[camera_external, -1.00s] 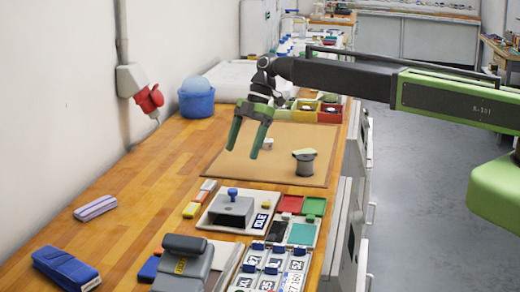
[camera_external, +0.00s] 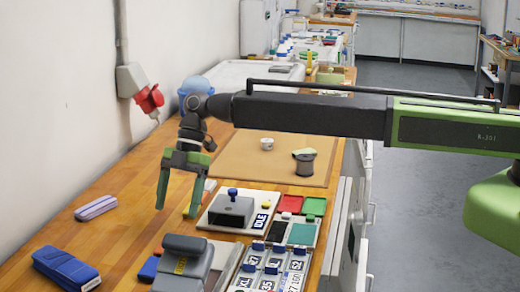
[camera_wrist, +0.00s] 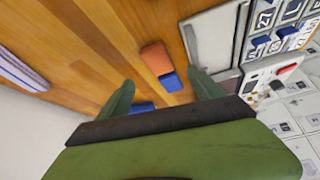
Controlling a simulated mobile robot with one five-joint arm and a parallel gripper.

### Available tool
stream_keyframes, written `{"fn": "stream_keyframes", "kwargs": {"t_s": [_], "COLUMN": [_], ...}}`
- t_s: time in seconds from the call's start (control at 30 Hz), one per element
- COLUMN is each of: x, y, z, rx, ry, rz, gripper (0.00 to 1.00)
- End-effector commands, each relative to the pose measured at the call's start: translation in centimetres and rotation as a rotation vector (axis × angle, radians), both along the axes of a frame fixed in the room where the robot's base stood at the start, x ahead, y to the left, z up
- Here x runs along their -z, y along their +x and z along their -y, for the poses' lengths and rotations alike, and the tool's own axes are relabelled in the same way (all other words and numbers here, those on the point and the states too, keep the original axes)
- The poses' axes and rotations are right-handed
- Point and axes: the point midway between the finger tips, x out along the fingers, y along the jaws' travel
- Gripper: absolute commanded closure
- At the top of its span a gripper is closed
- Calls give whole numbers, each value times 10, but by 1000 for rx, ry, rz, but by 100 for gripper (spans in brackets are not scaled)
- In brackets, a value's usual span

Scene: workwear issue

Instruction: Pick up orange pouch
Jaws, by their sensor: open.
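In the wrist view an orange piece (camera_wrist: 156,58), which looks like the orange pouch, lies flat on the wooden bench, ahead of and between my fingertips. A blue piece (camera_wrist: 171,81) touches or overlaps its near end. In the external view only a little orange (camera_external: 158,251) shows beside a blue piece (camera_external: 148,268), partly hidden by a grey device. My gripper (camera_external: 175,212) is open and empty, pointing down above the bench, behind the orange piece. Its two green fingers also show in the wrist view (camera_wrist: 162,88), apart from the orange piece.
The grey device (camera_external: 183,262) stands right of the orange piece, with number tags (camera_external: 270,268) beyond. A blue case (camera_external: 65,268) and a striped pouch (camera_external: 96,208) lie left. A stamp plate (camera_external: 230,208) is right of my gripper. Bare wood (camera_external: 128,232) lies between.

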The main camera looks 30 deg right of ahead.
Motion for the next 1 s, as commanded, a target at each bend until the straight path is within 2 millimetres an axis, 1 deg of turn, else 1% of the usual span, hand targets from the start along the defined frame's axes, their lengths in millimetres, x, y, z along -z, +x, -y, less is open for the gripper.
{"fn": "stream_keyframes", "kwargs": {"t_s": [0.03, 0.1, 0.17, 0.3, 0.37, 0.47, 0.57, 0.63, 0.7, 0.9, 0.97, 1.0], "x": [22, 31, 34, 31, 35, 49, 67, 77, 81, 77, 77, 77], "y": [-4, -7, -9, -9, -10, -11, -13, -16, -18, -19, -19, -19], "z": [-6, -11, -13, -15, -16, -20, -26, -31, -34, -34, -34, -34], "rx": [-1, 0, 1, 1, 1, 0, 0, -1, 0, 1, 1, 1], "ry": [0, 0, 0, 0, 0, 0, 0, 0, 0, 0, 0, 0], "rz": [0, 0, 0, 0, 0, 0, 0, 0, 1, 0, 0, 0], "gripper": [24, 24, 24, 24, 24, 24, 24, 24, 24, 24, 31, 36]}}
